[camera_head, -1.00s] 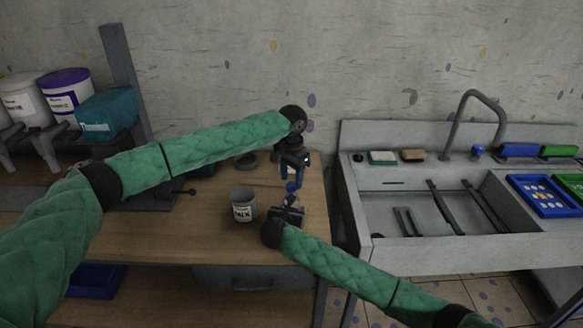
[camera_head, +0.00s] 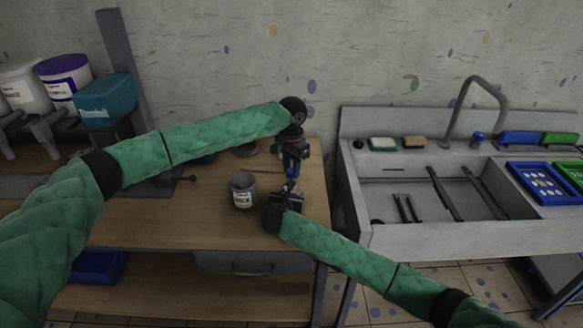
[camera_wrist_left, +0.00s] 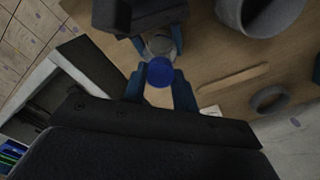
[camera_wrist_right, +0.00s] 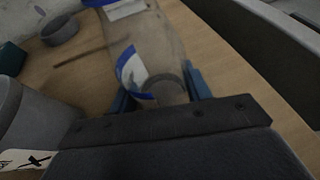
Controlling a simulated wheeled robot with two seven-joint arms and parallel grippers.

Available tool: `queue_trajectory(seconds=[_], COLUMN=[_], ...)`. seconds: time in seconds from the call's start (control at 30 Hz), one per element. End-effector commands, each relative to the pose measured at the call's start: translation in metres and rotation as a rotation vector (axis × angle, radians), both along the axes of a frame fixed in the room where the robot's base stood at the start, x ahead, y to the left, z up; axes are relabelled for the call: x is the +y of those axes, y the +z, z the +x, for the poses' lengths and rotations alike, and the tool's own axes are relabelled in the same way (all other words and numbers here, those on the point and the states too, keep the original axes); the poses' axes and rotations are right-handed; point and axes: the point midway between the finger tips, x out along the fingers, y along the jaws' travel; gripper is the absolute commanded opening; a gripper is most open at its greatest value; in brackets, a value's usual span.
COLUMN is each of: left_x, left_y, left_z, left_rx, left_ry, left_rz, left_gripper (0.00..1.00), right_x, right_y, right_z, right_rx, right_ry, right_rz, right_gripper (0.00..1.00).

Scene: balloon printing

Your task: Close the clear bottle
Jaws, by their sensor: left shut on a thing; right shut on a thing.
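The clear bottle (camera_wrist_right: 165,45) has a blue-and-white label and shows large in the right wrist view. My right gripper (camera_wrist_right: 160,98) is shut on it. My left gripper (camera_head: 291,172) is above it, pointing down, with its fingers (camera_wrist_left: 155,88) shut on a round blue cap (camera_wrist_left: 159,71). In the left wrist view, the top of the clear bottle (camera_wrist_left: 160,44) shows close to the cap, between the right gripper's blue fingers. I cannot tell whether the cap touches the bottle's mouth. In the head view the grippers largely hide the bottle.
A grey labelled cup (camera_head: 243,190) stands on the wooden table (camera_head: 215,215) just left of my right gripper. A dark ring-shaped item (camera_head: 247,150) lies farther back. The sink (camera_head: 400,190) is to the right. Tubs and a teal box (camera_head: 105,102) are at the left.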

Motion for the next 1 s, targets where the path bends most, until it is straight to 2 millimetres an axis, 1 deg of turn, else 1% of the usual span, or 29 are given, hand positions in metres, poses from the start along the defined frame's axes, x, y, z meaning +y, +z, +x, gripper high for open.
queue_trajectory(seconds=[0.13,0.17,0.2,0.27,0.53,0.67,0.77,1.0], left_x=[0.000,0.000,0.000,0.000,0.000,0.000,0.000,0.000], left_y=[0.000,0.000,0.000,0.000,0.000,0.006,0.018,0.063], left_z=[0.000,0.000,0.000,0.000,0.000,0.001,0.001,0.001], left_rx=[0.000,0.000,0.000,0.000,0.000,-0.001,-0.001,-0.002], left_ry=[0.001,0.001,0.001,0.001,0.001,0.001,0.001,0.001], left_rz=[0.000,0.000,0.000,0.000,0.000,-0.001,0.000,-0.001], left_gripper=[0.01,0.34,0.42,0.53,0.53,0.53,0.53,0.53], right_x=[0.000,0.000,0.000,0.000,0.000,0.000,0.000,0.000], right_y=[0.000,0.000,0.000,0.000,0.000,0.000,0.000,0.000], right_z=[0.000,0.000,0.000,0.000,0.000,0.000,0.000,0.000], right_rx=[0.000,0.000,0.000,0.000,0.001,0.001,0.001,0.001], right_ry=[0.000,0.000,0.000,0.000,0.000,0.000,0.000,0.000], right_rz=[0.000,0.000,0.000,0.000,0.000,0.000,0.000,0.000], right_gripper=[0.00,0.00,0.00,0.00,0.00,0.00,0.00,0.00])
